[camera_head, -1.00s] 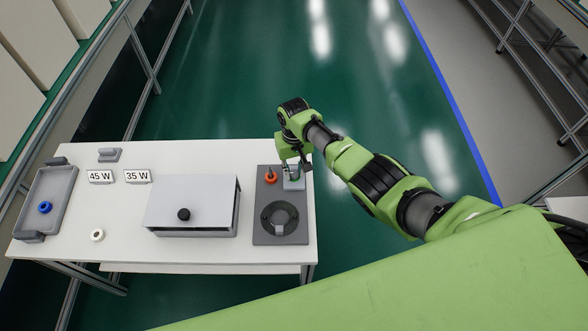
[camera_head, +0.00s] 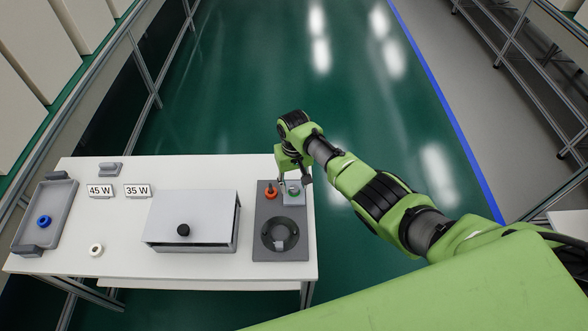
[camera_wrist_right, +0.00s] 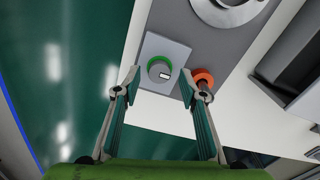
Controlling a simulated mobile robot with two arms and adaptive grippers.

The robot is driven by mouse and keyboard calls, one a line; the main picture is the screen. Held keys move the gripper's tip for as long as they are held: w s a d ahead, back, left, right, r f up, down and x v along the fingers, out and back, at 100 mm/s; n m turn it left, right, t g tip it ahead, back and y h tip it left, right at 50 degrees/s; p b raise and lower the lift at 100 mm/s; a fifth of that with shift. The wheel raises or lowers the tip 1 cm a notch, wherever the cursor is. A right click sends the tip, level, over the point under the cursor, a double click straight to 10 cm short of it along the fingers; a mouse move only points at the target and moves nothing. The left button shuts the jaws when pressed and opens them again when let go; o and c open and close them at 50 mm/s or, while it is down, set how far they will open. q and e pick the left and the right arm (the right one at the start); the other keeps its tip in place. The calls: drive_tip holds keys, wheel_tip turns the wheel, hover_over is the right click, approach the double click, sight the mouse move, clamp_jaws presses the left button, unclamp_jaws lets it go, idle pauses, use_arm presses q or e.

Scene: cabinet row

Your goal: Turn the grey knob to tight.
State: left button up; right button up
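A small round grey knob (camera_wrist_right: 161,69) with a green ring and a pale mark sits on a light grey square plate (camera_wrist_right: 166,52) in the right wrist view. In the head view this green-ringed knob (camera_head: 293,191) is at the back right of the table, partly hidden by my gripper. My right gripper (camera_wrist_right: 158,80) is open and empty. Its fingertips lie on either side of the knob in the wrist picture; I cannot tell whether they touch it. In the head view the right gripper (camera_head: 293,181) is at the plate. My left gripper is not in view.
An orange-red knob (camera_wrist_right: 203,78) stands close beside the right-hand finger. A dark round fitting (camera_head: 280,235) is on the same grey panel (camera_head: 259,216). A metal box (camera_head: 210,211), a tray (camera_head: 33,228) and labels (camera_head: 137,191) are on the white table (camera_head: 113,225).

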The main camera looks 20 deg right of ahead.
sight(294, 188)
wheel_tip(294, 188, up, 11)
idle(0.4)
drive_tip(key=shift+f, duration=0.1)
